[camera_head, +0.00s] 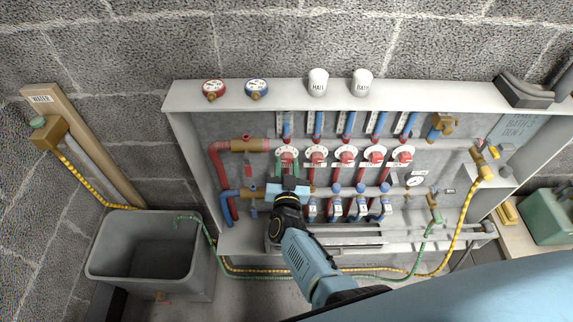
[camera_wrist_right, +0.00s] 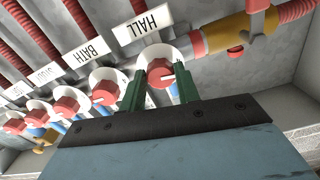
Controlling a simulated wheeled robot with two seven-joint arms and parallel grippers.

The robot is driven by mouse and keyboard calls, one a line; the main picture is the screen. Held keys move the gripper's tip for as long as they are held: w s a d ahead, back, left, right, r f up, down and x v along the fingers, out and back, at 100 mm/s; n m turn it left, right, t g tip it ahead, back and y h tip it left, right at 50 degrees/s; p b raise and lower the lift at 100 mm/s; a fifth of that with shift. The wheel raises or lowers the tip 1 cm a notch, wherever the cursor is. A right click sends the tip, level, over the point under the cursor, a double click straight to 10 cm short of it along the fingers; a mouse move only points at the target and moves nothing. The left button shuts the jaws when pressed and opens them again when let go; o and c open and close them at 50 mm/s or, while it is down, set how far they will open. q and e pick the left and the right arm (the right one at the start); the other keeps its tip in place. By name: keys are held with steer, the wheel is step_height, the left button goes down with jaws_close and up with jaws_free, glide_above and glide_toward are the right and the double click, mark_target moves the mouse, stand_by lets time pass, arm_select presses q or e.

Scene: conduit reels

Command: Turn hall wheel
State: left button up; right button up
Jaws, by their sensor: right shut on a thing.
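The hall wheel (camera_head: 287,155) is the leftmost red wheel in the row, on a white dial in the open cabinet. In the right wrist view the red wheel (camera_wrist_right: 158,70) sits right beside the HALL label (camera_wrist_right: 143,27), and a white pointer mark shows on it. My right gripper (camera_head: 288,179) reaches up to it from below. In the wrist view its green fingers (camera_wrist_right: 160,78) stand on either side of the wheel, shut on it. The fingers hide part of the wheel and dial. My left gripper is not in view.
More red wheels (camera_head: 347,156) stand close to the right, the nearest under a BATH label (camera_wrist_right: 87,52). Blue-capped valves (camera_head: 362,188) sit below. White HALL and BATH caps (camera_head: 318,82) and two gauges (camera_head: 214,89) stand on the cabinet top. A grey tub (camera_head: 100,262) stands at left.

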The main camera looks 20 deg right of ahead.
steer(key=shift+f+n, duration=0.1)
steer(key=shift+n, duration=0.7)
steer(key=o, duration=1)
steer(key=shift+p+v, duration=1.7)
steer(key=shift+v, duration=2.05)
